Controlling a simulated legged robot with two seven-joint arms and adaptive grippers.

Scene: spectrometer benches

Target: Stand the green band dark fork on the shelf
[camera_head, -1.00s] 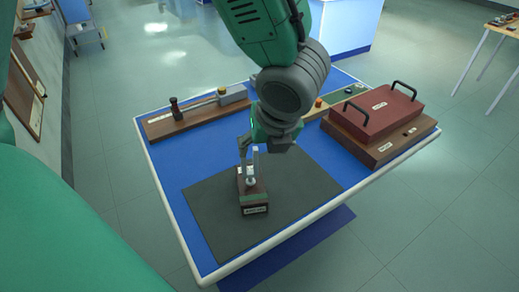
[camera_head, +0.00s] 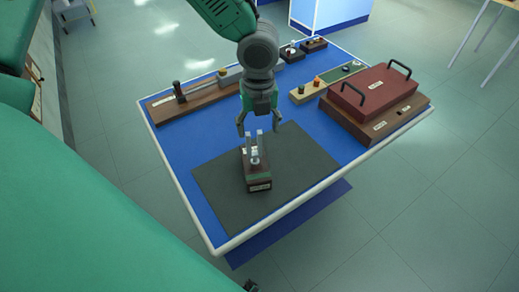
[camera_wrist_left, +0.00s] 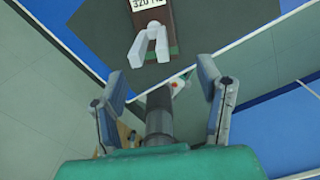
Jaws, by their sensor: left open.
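The green band dark fork (camera_head: 258,181) stands upright on the dark mat (camera_head: 225,200). In the left wrist view the left gripper (camera_wrist_left: 160,80) shows a clear gap. My right gripper is not in view. I cannot make out the shelf.
The mat lies on a blue table (camera_head: 180,152) with a pale raised edge. A long wooden board with fittings (camera_head: 195,98) lies at the back left. A red case (camera_head: 376,90) with black handles sits at the right. Small blocks (camera_head: 291,54) stand at the back.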

